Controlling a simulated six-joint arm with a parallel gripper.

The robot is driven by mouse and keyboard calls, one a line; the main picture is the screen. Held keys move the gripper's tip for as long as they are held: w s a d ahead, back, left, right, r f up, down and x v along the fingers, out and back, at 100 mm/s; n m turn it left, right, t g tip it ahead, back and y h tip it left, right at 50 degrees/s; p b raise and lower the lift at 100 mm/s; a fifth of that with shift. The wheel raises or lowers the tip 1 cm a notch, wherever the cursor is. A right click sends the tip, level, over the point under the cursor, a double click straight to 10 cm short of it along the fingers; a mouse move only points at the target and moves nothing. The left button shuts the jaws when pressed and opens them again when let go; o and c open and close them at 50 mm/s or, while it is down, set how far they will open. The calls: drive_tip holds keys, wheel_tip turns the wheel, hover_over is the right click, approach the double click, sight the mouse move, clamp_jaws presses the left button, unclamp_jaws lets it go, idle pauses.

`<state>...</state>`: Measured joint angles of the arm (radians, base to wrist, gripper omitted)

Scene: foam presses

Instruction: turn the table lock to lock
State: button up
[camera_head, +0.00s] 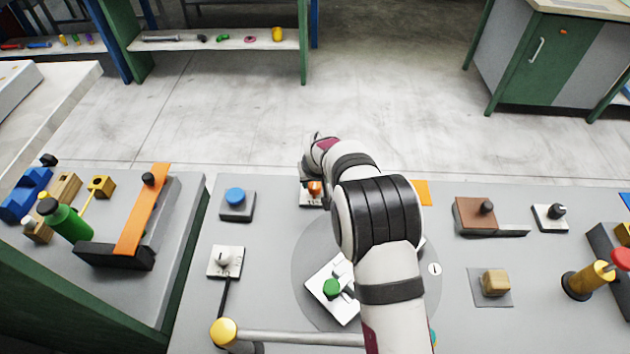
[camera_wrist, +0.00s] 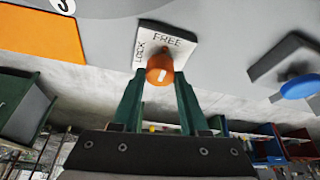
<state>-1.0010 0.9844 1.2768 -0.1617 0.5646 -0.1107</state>
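The table lock is an orange knob (camera_wrist: 160,68) on a white plate (camera_wrist: 178,42) marked FREE and LOCK in the wrist view. A white mark shows on the knob's near face; which label it is set to is unclear. My gripper is hidden behind my arm in the head view.
A blue button (camera_head: 235,195) on a grey base stands left of the lock. An orange pad (camera_head: 422,192) lies to its right. A round turntable (camera_head: 305,265) carries a white plate with a green knob (camera_head: 331,287) in front.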

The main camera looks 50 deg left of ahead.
clamp_jaws()
drive_tip(key=n+g, duration=0.1)
drive_tip(key=n, duration=0.2)
drive_tip(key=shift+w+n+y, duration=0.1)
drive_tip(key=shift+n+y, duration=0.2)
drive_tip(key=shift+n, duration=0.1)
drive_tip(key=n+g, duration=0.2)
drive_tip(key=n, duration=0.1)
drive_tip(key=shift+n, duration=0.4)
drive_tip(key=n, duration=0.2)
drive_tip(key=n+g, duration=0.1)
drive_tip(key=n, duration=0.1)
drive_tip(key=shift+w+g, duration=0.15)
drive_tip(key=shift+g, duration=0.15)
drive_tip(key=shift+n+g+h, duration=0.4)
drive_tip(key=shift+n+h, duration=0.1)
drive_tip(key=shift+n, duration=1.1)
